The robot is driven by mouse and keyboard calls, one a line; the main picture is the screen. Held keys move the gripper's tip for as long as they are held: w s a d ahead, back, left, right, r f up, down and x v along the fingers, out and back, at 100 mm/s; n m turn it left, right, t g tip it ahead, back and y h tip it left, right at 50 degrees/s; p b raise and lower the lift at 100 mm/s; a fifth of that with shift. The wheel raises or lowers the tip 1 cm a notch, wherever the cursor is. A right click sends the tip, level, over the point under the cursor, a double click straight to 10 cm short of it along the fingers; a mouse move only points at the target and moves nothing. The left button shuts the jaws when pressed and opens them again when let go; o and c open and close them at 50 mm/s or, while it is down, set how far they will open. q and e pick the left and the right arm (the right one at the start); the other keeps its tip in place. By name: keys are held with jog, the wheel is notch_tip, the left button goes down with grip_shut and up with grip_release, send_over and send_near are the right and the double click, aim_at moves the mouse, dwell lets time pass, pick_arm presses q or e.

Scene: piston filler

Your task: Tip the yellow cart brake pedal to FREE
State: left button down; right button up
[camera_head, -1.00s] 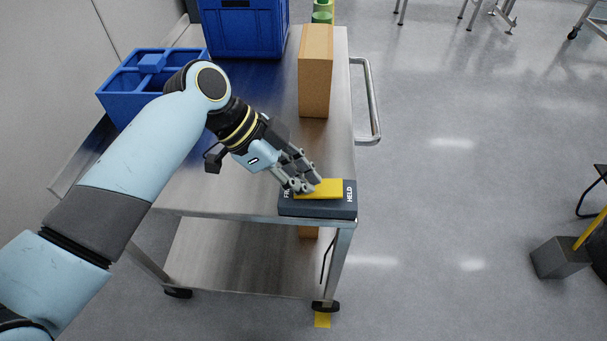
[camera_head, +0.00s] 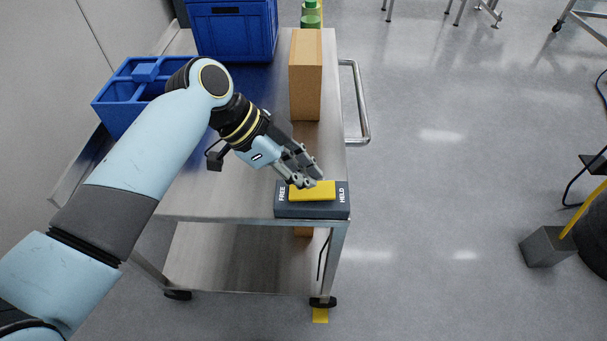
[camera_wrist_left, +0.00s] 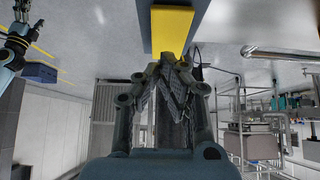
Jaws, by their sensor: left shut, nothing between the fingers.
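The yellow brake pedal (camera_head: 318,192) sits on a dark base (camera_head: 312,210) at the near right corner of the metal cart. FREE is printed at the base's left end and HELD at its right end. I cannot tell which end of the pedal is lower. My left gripper (camera_head: 309,183) is shut and empty, its fingertips at the pedal's far edge, near its middle. In the left wrist view the pedal (camera_wrist_left: 172,30) lies just beyond the shut fingertips (camera_wrist_left: 172,62); contact is unclear. My right gripper (camera_wrist_left: 20,28) shows small at the upper left there; its finger state is unclear.
A cardboard box (camera_head: 305,85) stands on the cart (camera_head: 225,195) behind the pedal. A blue divided tray (camera_head: 115,105) and a blue crate (camera_head: 235,30) are at the left and back. A green bottle (camera_head: 311,15) stands behind the box. A handle (camera_head: 363,110) sticks out right; open floor lies beyond.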

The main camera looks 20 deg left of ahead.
pick_arm(q)
notch_tip(320, 180, up, 3)
jog(key=shift+w+a+f+p, duration=0.1)
jog(key=shift+p, duration=0.65)
jog(key=s+a+r, duration=0.2)
jog(key=a+r, duration=0.3)
jog(key=a, duration=0.2)
jog(key=shift+s+a+r, duration=0.25)
jog(key=shift+a+r, duration=0.1)
pick_arm(e)
jog(key=shift+s+a+r, duration=0.15)
jog(key=shift+s+r, duration=0.05)
jog(key=shift+r, duration=0.35)
jog(key=shift+s+a+r, duration=0.15)
jog(key=shift+s+r, duration=0.05)
jog(key=shift+r, duration=0.35)
jog(key=shift+s, duration=0.15)
